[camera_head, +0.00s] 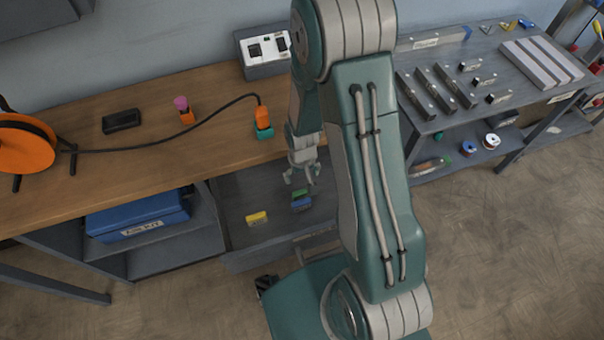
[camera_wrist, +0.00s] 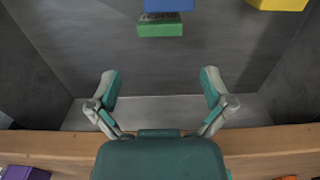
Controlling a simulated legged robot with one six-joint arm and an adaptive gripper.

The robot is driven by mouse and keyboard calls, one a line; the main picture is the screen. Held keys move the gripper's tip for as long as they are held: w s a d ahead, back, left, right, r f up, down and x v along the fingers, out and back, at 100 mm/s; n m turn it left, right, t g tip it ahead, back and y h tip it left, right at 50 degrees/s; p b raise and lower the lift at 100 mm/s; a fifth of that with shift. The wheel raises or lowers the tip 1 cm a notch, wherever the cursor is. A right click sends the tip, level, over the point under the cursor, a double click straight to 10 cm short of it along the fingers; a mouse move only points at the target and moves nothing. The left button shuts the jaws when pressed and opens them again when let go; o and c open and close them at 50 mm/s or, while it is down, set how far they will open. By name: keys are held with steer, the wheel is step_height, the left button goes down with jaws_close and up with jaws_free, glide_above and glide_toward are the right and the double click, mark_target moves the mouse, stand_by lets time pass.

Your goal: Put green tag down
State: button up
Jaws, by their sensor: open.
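The green tag (camera_head: 299,192) lies in the open grey drawer (camera_head: 240,236), close beside a blue piece (camera_head: 302,204). In the wrist view the green tag (camera_wrist: 160,30) shows beyond my fingertips, with part of the blue piece (camera_wrist: 168,5) at the top edge. My gripper (camera_head: 300,178) hangs over the drawer near the green tag. In the wrist view my gripper (camera_wrist: 160,88) is open, its two fingers wide apart with nothing between them. The green tag is apart from both fingers.
A yellow piece (camera_head: 257,218) lies to the left in the drawer. The wooden bench (camera_head: 150,152) behind holds an orange reel (camera_head: 24,145), a cable, a black block (camera_head: 121,121) and a grey box (camera_head: 264,56). A blue case (camera_head: 137,217) sits on the shelf. Bare drawer floor surrounds the pieces.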

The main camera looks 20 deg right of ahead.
step_height(320, 180, up, 21)
steer(key=s+t, duration=0.2)
steer(key=t, duration=0.1)
steer(key=s+r+t, duration=0.2)
steer(key=s+r, duration=1)
steer(key=r, duration=0.2)
steer(key=shift+s+a+t, duration=0.2)
steer(key=shift+a+t, duration=0.05)
steer(key=shift+t, duration=0.05)
